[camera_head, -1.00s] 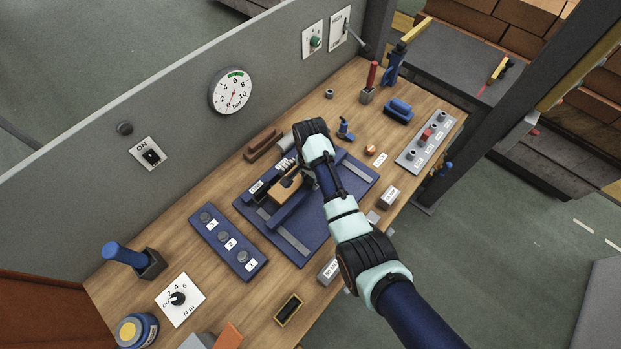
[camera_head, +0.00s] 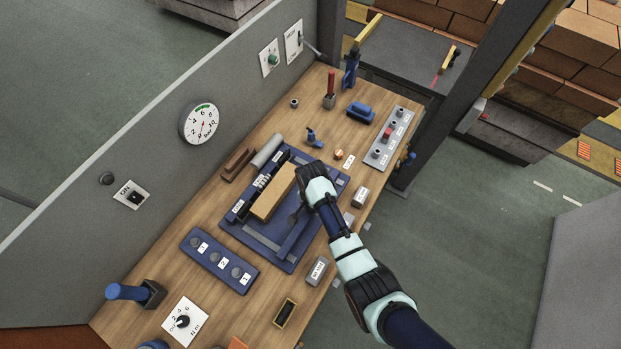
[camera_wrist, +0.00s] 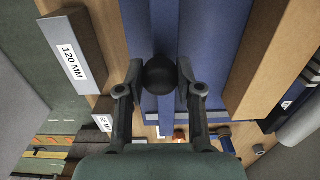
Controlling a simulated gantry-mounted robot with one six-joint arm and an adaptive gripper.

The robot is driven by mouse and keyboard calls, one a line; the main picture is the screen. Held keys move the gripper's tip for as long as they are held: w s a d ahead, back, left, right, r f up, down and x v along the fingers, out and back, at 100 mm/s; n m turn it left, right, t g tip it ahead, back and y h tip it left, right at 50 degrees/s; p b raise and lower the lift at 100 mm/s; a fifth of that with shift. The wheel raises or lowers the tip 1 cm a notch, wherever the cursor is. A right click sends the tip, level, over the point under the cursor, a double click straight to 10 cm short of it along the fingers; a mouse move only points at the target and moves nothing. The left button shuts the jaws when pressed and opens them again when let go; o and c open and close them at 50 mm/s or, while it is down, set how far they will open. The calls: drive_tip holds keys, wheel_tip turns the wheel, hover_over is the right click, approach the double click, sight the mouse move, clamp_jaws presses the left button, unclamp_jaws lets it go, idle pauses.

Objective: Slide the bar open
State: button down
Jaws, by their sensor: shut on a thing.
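The blue sliding bar (camera_head: 296,239) lies across the blue fixture plate (camera_head: 245,234), toward its lower-right side. A gap separates it from the tan block (camera_head: 273,192). My gripper (camera_head: 297,212) is at the bar, with its fingers pointing down. In the wrist view my gripper (camera_wrist: 160,90) has its two fingers on either side of a round black knob (camera_wrist: 160,74) and is shut on it. The blue bar (camera_wrist: 152,35) runs behind the knob, and the tan block (camera_wrist: 268,60) stands to the right, apart from the fingers.
A grey block marked 120 MM (camera_wrist: 72,50) lies left of my fingers in the wrist view. A blue button panel (camera_head: 220,260) and grey blocks (camera_head: 317,270) flank the fixture. A grey roller (camera_head: 266,151) lies behind it. The wall with the gauge (camera_head: 201,123) bounds the far side.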

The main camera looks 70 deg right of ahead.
drive_tip(key=shift+s+r, duration=0.1)
drive_tip(key=c, duration=1.2)
unclamp_jaws()
drive_tip(key=o, duration=0.5)
drive_tip(key=shift+s, duration=0.2)
drive_tip(key=shift+c, duration=0.2)
drive_tip(key=shift+w, duration=0.1)
drive_tip(key=shift+r, duration=0.25)
wheel_tip(320, 180, up, 11)
drive_tip(key=shift+r, duration=0.2)
